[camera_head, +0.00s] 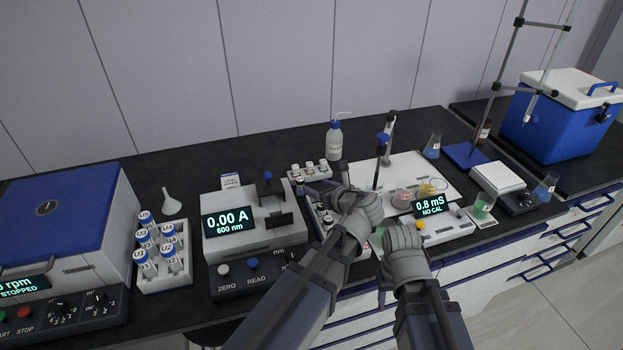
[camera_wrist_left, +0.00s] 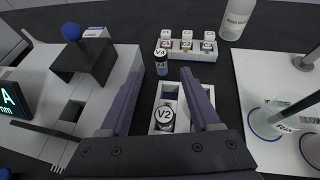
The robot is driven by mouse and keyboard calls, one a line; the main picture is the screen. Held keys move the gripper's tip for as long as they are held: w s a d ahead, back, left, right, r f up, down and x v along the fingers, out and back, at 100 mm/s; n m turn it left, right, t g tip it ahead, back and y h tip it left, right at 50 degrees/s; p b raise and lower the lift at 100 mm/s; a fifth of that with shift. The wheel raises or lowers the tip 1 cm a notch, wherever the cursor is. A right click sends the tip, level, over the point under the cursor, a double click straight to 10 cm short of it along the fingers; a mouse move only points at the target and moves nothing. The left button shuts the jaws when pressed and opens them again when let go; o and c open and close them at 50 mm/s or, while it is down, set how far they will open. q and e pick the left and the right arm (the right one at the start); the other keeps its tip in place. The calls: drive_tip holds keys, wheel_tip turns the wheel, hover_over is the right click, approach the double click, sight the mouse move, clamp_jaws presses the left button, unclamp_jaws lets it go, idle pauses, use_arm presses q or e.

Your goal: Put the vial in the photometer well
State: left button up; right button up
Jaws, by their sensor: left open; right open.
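The photometer (camera_head: 240,222) shows 0.00 A at 600 nm. A dark square opening (camera_wrist_left: 72,112) shows in its top in the left wrist view, near a dark block with a blue knob (camera_wrist_left: 72,32). A vial marked V2 (camera_wrist_left: 166,117) stands in a small white rack (camera_wrist_left: 207,98). A vial marked V4 (camera_wrist_left: 162,60) stands at the rack's far left; I cannot tell whether it is in a slot. My left gripper (camera_wrist_left: 161,76) is open and empty above the rack, its fingers either side of V2. My right gripper (camera_head: 403,240) is open near the conductivity meter; its fingertips are mostly hidden.
A strip of capped vials (camera_wrist_left: 187,46) and a wash bottle (camera_head: 334,140) stand behind. The conductivity meter (camera_head: 447,226) and beakers (camera_wrist_left: 268,122) are to the right. A rack of blue-capped tubes (camera_head: 178,270) and a centrifuge (camera_head: 62,220) are left.

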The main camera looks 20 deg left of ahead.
use_arm(q)
drive_tip(key=shift+v, duration=0.85)
drive_tip(key=shift+o, duration=0.4)
